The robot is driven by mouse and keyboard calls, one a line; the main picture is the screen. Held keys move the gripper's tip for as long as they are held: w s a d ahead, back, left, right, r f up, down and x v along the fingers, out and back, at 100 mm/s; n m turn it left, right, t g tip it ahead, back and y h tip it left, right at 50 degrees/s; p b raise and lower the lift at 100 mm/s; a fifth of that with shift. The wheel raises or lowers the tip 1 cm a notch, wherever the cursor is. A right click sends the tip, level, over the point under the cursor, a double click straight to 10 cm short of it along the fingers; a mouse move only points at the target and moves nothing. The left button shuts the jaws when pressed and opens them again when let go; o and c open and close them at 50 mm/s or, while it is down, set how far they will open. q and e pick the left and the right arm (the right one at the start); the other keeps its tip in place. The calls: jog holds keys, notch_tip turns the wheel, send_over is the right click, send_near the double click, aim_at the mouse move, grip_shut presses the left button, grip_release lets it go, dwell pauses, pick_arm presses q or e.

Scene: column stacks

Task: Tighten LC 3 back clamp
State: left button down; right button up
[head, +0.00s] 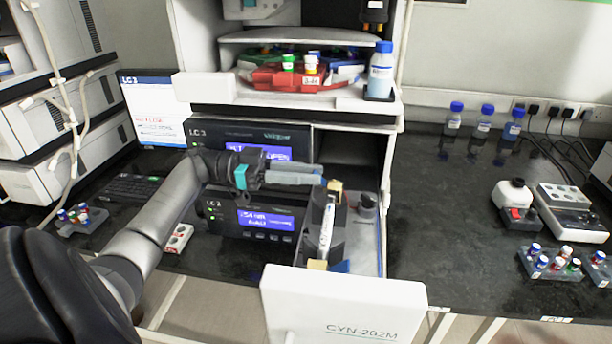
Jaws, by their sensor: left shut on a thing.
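The LC 3 stack has an open drawer (343,305) with a white front marked CYN-202M. Inside it, a silver column (326,228) with a label lies lengthwise on a dark holder. A brass-coloured back clamp (334,186) is at its far end and a similar front clamp (317,265) at its near end. My left gripper (320,175) comes in from the left over the LC 3 modules, its grey fingers reaching the back clamp. It is shut on the back clamp; the fingers hide the exact contact. My right gripper is out of view.
A small dark-capped jar (367,206) stands in the drawer right of the column. The LC 3 monitor (155,108) and keyboard (133,187) are at the left. A blue-capped bottle (381,72) stands on the upper shelf.

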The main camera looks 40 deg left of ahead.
pick_arm(q)
jog(key=c, duration=0.7)
grip_release()
jog(key=b+v, duration=0.3)
jog(key=v, duration=1.2)
jog(key=shift+a, duration=0.15)
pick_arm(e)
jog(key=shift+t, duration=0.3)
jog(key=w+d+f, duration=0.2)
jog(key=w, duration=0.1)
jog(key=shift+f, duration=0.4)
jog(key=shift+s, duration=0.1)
